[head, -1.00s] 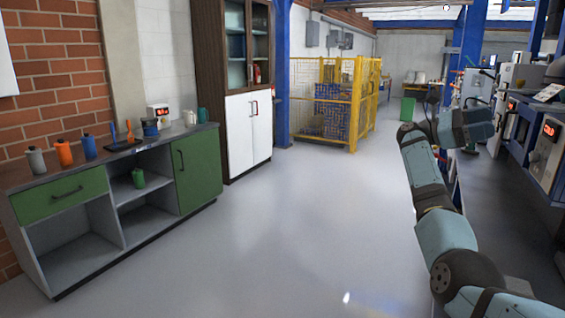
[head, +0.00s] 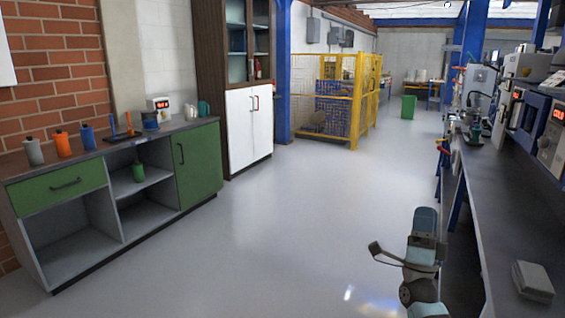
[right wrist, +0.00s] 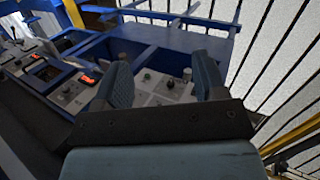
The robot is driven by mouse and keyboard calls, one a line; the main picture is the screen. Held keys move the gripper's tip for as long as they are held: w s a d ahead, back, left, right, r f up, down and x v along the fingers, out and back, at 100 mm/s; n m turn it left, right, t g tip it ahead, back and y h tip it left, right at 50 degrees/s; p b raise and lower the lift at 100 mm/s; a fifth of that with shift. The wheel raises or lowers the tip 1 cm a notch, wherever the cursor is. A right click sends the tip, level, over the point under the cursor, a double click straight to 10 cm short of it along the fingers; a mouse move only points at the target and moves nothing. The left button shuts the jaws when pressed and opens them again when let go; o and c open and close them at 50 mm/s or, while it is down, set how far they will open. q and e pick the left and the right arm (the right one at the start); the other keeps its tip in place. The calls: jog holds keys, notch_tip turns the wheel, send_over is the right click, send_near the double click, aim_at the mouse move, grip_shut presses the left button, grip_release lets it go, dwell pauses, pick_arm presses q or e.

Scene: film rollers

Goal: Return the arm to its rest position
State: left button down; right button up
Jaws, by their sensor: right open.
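My right gripper (head: 425,217) shows low at the right in the head view, over the floor just left of the workbench edge. Its blue-grey fingers point away from me, and the dark wrist camera bracket sticks out to the left. In the right wrist view the two fingers stand apart with nothing held between them (right wrist: 162,70). Behind them, out of contact as far as I can tell, are control panels (right wrist: 75,92) with knobs and orange switches. My left gripper is in neither view.
The dark workbench (head: 495,215) runs along the right, with a small grey box (head: 533,281) near its front. A green cabinet (head: 198,163) with bottles on top stands left. A yellow cage (head: 355,100) is at the back. The floor between is clear.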

jog(key=s+a+f+n+g+y+b, duration=0.1)
jog(key=s+a+f+n+g+y, duration=0.45)
jog(key=s, duration=0.45)
jog(key=s+a+f+n+g+y+b, duration=0.2)
jog(key=s+a+f+n+y, duration=0.4)
jog(key=s+n, duration=0.25)
jog(key=s+a+f+n+g+y+b, duration=0.1)
jog(key=s+a+f+n+g+y, duration=0.3)
jog(key=s+a+n+y, duration=0.45)
pick_arm(q)
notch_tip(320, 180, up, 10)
jog(key=p, duration=1.9)
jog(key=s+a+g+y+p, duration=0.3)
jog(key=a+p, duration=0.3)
jog(key=p, duration=1.2)
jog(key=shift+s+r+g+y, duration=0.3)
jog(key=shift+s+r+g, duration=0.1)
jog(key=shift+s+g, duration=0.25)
pick_arm(e)
jog(key=s+d+r+m+g+h, duration=0.2)
jog(key=s+d+r+g+h, duration=0.3)
jog(key=d+h, duration=0.3)
jog(key=shift+s+d+r+g, duration=0.3)
jog(key=shift+d+g, duration=0.35)
jog(key=shift+g, duration=0.2)
